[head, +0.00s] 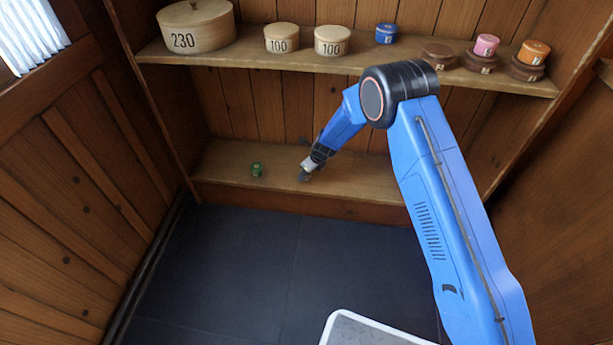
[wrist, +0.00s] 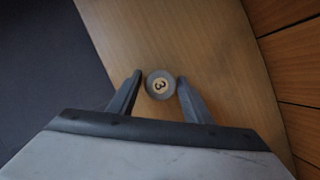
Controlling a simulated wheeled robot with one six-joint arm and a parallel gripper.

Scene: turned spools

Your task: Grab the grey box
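The grey box (wrist: 160,84) is a small round grey piece with a "3" on its pale top, standing on the wooden lower shelf (head: 225,175). In the wrist view my gripper (wrist: 159,77) is open, with one finger on each side of the grey box. A narrow gap shows between each finger and the box. In the head view my gripper (head: 306,172) is low over the lower shelf, and the grey box there is largely hidden or too small to make out clearly.
A small green spool (head: 257,169) stands on the lower shelf, left of my gripper. The upper shelf (head: 240,58) holds a large "230" box (head: 196,30), two "100" boxes and several smaller coloured pieces. Wooden walls close in the left and right.

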